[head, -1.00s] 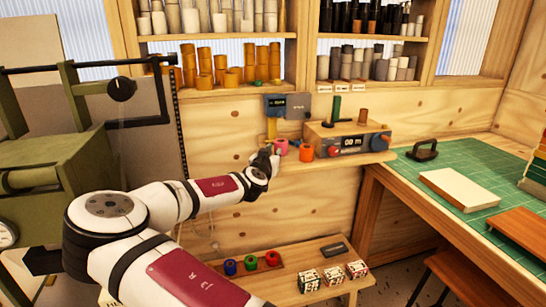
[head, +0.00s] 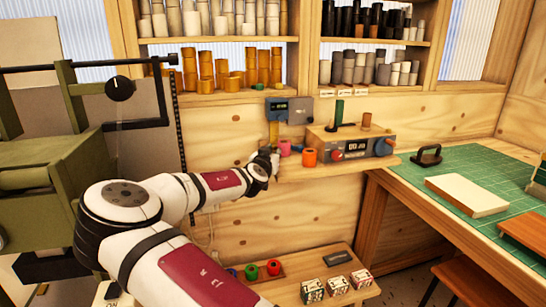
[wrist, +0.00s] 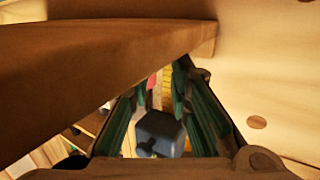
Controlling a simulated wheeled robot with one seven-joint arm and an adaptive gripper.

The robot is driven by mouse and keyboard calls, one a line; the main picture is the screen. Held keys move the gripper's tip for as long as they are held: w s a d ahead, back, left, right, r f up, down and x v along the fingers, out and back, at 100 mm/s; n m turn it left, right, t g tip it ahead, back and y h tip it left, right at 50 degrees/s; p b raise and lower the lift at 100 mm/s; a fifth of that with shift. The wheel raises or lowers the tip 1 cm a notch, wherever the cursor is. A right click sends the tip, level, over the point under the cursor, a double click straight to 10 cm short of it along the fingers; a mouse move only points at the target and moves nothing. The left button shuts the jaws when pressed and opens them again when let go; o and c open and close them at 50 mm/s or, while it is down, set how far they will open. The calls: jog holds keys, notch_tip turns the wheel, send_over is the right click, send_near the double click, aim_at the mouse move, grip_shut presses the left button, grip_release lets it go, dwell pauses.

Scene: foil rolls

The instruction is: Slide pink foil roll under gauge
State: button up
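The pink foil roll (head: 285,148) stands on the small wall shelf (head: 325,164), at its left end. My gripper (head: 272,160) is at the shelf's left end, close to the pink roll; contact cannot be told. In the wrist view its green-padded fingers (wrist: 160,105) are spread. A sliver of pink (wrist: 152,80), the yellow strip (wrist: 168,88) and a dark block (wrist: 160,134), likely the gauge, show between them.
An orange roll (head: 310,157) stands right of the pink one, with a blue piece behind. In the wrist view the shelf's wooden edge (wrist: 100,75) passes close to the fingers; the wall (wrist: 270,80) is opposite.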

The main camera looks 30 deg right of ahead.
jog(key=shift+w+d, duration=0.2)
jog(key=shift+w, duration=0.15)
dwell(0.4)
jog(key=p+v, duration=0.1)
jog(key=v, duration=0.6)
jog(key=shift+f+p, duration=0.35)
jog(key=shift+p, duration=0.05)
dwell(0.6)
